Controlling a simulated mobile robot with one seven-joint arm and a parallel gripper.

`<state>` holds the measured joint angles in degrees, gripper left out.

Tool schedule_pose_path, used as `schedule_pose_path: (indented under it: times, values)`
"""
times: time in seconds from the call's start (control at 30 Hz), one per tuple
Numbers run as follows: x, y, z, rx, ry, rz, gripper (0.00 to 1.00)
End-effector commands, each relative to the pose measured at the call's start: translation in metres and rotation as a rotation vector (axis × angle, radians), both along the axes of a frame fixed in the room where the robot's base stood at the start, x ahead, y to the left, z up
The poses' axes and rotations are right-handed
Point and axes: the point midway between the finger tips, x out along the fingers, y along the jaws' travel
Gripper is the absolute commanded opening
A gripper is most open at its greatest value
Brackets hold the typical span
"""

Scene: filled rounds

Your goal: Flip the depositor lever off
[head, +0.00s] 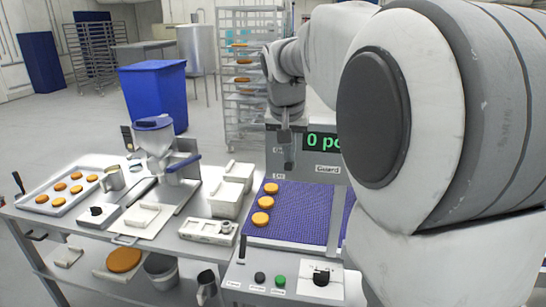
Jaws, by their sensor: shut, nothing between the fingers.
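The depositor (152,137), a grey machine with a blue-topped hopper, stands on the steel table left of centre. I cannot tell from this view whether that position is on or off. My gripper (285,140) is shut and empty. It points down in front of the conveyor machine's grey housing, to the right of the depositor and apart from the lever. My own arm covers the right side of the view.
A tray of round biscuits (62,205) lies at the table's left. White boxes (232,178) stand between the depositor and the purple conveyor belt (300,215), which carries several rounds. A green button (280,280) is on the conveyor's front. A blue bin (155,92) stands behind.

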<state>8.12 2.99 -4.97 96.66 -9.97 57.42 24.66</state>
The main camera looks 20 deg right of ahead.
Motion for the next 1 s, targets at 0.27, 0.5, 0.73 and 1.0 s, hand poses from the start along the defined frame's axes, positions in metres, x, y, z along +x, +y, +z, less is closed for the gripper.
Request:
schedule_pose_path:
  times: [0.27,0.5,0.73,1.0]
  values:
    - [-0.006,0.005,-0.016,-0.071,-0.107,0.003,0.00]
    - [-0.011,0.008,-0.023,-0.140,-0.208,0.001,0.00]
    - [-0.015,0.010,-0.029,-0.205,-0.305,0.000,0.00]
    - [-0.019,0.013,-0.037,-0.281,-0.418,0.000,0.00]
